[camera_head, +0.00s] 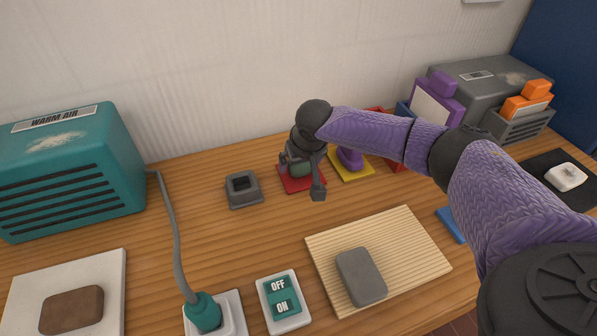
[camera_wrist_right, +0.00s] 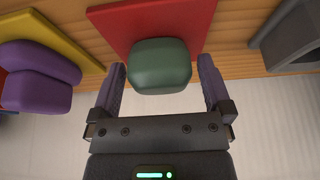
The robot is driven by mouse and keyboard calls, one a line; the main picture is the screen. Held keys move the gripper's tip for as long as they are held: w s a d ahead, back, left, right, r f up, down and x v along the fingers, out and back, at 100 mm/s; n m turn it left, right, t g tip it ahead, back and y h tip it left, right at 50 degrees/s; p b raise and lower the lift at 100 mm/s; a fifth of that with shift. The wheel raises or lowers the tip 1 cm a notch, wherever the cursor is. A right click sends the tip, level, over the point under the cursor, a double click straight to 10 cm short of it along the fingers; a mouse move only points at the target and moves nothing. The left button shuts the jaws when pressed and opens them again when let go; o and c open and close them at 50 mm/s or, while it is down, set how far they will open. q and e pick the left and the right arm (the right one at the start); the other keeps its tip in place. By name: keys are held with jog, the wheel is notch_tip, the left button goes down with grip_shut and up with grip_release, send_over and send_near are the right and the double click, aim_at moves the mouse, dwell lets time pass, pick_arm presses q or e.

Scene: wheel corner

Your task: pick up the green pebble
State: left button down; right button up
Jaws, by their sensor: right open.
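The green pebble (camera_wrist_right: 160,66) is a dark green, rounded block on a red square mat (camera_wrist_right: 108,22). In the wrist view it sits between the two open fingers of my right gripper (camera_wrist_right: 163,84), with a gap visible on each side. In the head view the right gripper (camera_head: 303,178) is over the red mat (camera_head: 297,184) and hides much of the green pebble (camera_head: 300,170). My left gripper is not in view.
A purple object (camera_head: 350,158) on a yellow mat (camera_head: 358,174) stands just right of the gripper. A grey square holder (camera_head: 243,189) is to the left. A grey block (camera_head: 361,276) lies on a ribbed board (camera_head: 410,238). Bare wood lies in front of the red mat.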

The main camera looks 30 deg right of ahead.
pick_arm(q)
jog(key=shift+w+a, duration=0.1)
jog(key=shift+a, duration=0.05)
pick_arm(e)
jog(key=shift+f, duration=0.15)
